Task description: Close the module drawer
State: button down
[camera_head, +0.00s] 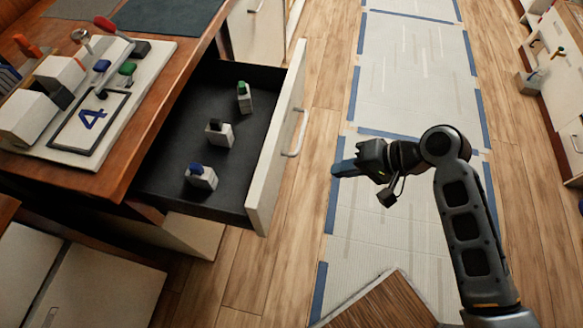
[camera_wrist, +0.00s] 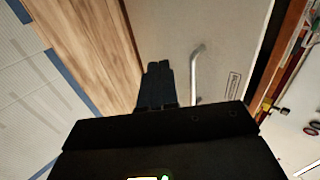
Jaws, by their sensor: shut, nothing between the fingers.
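The module drawer (camera_head: 275,165) is pulled out from under the wooden counter. Its dark interior shows, with three small modules standing inside: one with a green top (camera_head: 244,97), one with a black top (camera_head: 218,132) and one with a blue top (camera_head: 201,177). The drawer's pale front has a metal bar handle (camera_head: 298,135), which also shows in the wrist view (camera_wrist: 195,72). My gripper (camera_head: 338,169) is to the right of the drawer front, apart from it, pointing left. Its fingers (camera_wrist: 157,68) are together and empty in the wrist view.
The counter (camera_head: 125,175) above the drawer carries a board (camera_head: 160,52) marked 4 with several modules and knobs. Open floor (camera_head: 307,190) lies between drawer and gripper. A wooden-topped corner (camera_head: 380,305) is at the bottom, and pale cabinets (camera_head: 570,75) are at the far right.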

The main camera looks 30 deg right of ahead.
aim_at(279, 174)
jog(key=x, duration=0.4)
jog(key=w+a+r+x, duration=0.1)
jog(key=x, duration=0.2)
jog(key=r+x, duration=0.1)
jog(key=x, duration=0.3)
jog(key=shift+w+a+f+p, duration=0.25)
jog(key=shift+w+a+p, duration=0.1)
jog(key=shift+w+a, duration=0.5)
jog(key=shift+w, duration=0.05)
jog(key=shift+a, duration=0.1)
jog(key=w+a+b, duration=0.1)
jog(key=w+a, duration=0.7)
jog(key=w+a+b, duration=0.2)
jog(key=w+a, duration=0.7)
jog(key=shift+w+a+f, duration=0.15)
jog(key=shift+w+a, duration=0.1)
jog(key=shift+w, duration=0.05)
jog(key=shift+w+a, duration=0.4)
jog(key=shift+w+a+r, duration=0.15)
jog(key=shift+a+r, duration=0.05)
jog(key=shift+a+r+y+b, duration=0.1)
jog(key=shift+y+b, duration=0.2)
